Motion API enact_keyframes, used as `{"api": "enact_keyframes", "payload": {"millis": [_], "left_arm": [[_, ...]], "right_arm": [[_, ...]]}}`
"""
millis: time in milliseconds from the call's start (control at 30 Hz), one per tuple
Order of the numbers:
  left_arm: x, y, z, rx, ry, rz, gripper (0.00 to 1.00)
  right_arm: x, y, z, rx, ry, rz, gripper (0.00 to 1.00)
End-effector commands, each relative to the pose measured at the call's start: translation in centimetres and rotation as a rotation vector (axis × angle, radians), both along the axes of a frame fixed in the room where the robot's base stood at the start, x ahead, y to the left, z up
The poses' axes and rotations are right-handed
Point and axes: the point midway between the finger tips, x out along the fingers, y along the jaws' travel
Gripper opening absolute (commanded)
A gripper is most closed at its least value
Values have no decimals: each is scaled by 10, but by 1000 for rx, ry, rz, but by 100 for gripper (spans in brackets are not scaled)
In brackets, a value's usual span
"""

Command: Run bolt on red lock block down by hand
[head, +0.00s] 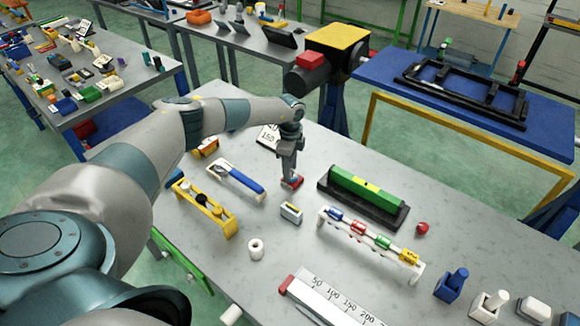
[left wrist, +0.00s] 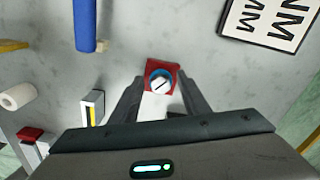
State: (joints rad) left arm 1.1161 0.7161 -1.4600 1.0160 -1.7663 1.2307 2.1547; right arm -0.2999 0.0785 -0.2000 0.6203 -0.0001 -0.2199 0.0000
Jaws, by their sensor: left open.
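The red lock block (head: 294,184) stands on the grey table, right under my left gripper (head: 289,172) in the head view. In the left wrist view the red block (left wrist: 150,67) shows from above, with a blue ring around a white, slotted bolt head (left wrist: 161,85). The fingers of my left gripper (left wrist: 160,84) are open, one on each side of the bolt. I cannot tell whether they touch it. A pale bar lies between the fingers, below the bolt in that view. My right gripper is not in view.
A blue-handled tool on a white rack (head: 238,178) stands left of the block. A small white and yellow block (head: 291,212) is close in front. A green level (head: 362,187) on a black base lies to the right. A white roll (head: 256,248) stands nearer.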

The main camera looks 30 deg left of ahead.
Motion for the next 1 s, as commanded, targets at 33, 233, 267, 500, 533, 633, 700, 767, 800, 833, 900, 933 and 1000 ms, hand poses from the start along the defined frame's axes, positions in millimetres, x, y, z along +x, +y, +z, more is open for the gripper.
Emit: {"api": "enact_keyframes", "payload": {"millis": [33, 233, 267, 500, 533, 633, 700, 767, 800, 833, 900, 933, 1000], "left_arm": [[0, 0, -1, 0, 0, 0, 42], [0, 0, -1, 0, 0, 0, 42], [0, 0, 0, 0, 0, 0, 40], [0, 0, 0, 0, 0, 0, 1], [0, 0, 0, 0, 0, 0, 1], [0, 0, 0, 0, 0, -3, 1], [0, 0, 0, 0, 0, -10, 1], [0, 0, -1, 0, 0, -20, 1], [0, 0, -1, 0, 0, -29, 1], [0, 0, -1, -1, 0, -37, 1], [1, 0, -1, -1, 0, -61, 1], [1, 0, -1, -1, 0, -73, 1], [1, 0, -1, -1, -1, -107, 1]], "right_arm": [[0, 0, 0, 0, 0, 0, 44], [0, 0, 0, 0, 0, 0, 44], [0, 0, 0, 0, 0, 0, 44], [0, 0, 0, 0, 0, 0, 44], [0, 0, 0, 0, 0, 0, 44], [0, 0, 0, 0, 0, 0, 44], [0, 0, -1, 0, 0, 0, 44], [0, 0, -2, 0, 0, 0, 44], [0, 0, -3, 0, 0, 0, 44], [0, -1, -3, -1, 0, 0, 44], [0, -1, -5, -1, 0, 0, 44], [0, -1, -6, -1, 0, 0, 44], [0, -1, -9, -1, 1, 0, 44]]}}
